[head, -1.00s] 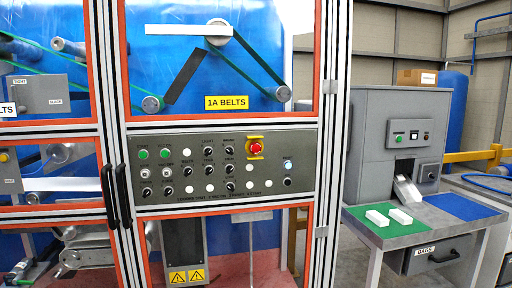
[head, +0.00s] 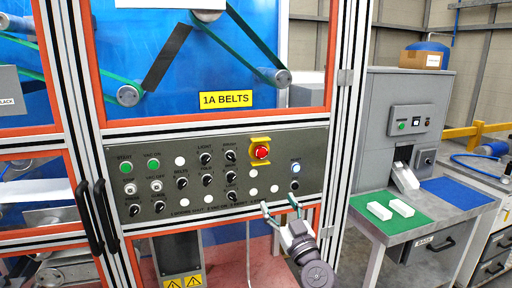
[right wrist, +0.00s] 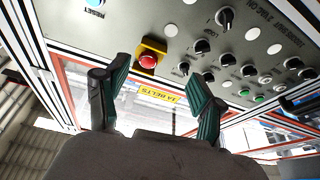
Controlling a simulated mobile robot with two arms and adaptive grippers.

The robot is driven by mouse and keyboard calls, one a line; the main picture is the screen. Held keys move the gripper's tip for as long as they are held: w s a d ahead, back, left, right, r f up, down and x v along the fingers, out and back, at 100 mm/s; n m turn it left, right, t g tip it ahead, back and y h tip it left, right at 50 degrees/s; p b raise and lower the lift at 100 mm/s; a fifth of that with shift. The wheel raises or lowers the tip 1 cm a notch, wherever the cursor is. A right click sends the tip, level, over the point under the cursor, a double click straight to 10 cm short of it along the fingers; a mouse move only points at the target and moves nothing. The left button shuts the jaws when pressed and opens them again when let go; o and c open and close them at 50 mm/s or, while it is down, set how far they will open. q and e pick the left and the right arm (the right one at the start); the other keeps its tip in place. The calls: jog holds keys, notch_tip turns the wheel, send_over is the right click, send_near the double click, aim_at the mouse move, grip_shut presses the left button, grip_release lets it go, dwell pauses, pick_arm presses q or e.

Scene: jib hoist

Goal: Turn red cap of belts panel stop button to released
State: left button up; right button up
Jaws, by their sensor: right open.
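The red cap (head: 261,152) of the stop button sits on a yellow backing plate (head: 259,142) at the upper right of the grey control panel (head: 318,150). The cap also shows in the right wrist view (right wrist: 148,61), upside down, ahead of the fingers and between them. My right gripper (head: 279,203) is open and empty. In the head view it is below the button, near the panel's lower edge, and apart from the cap. In the right wrist view its two green-padded fingers (right wrist: 158,90) are spread wide. My left gripper is not in view.
Several black knobs (head: 205,158) and green buttons (head: 125,167) lie left of the cap. A reset button (head: 296,169) is at its right. The yellow 1A BELTS sign (head: 227,99) is above. A bench (head: 392,230) with white blocks stands at the right.

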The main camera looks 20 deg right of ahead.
aim_at(262, 155)
jog(key=shift+t, duration=0.5)
jog(key=w+r+p, duration=0.1)
jog(key=w+r, duration=0.1)
jog(key=w, duration=0.1)
jog(key=w+r, duration=0.3)
jog(key=w, duration=0.1)
jog(key=w+r+p, duration=0.1)
jog(key=w+r, duration=0.2)
jog(key=shift+w+a+r+p, duration=0.1)
jog(key=shift+w+a+p, duration=0.15)
jog(key=shift+w+p, duration=0.1)
jog(key=shift+x, duration=0.75)
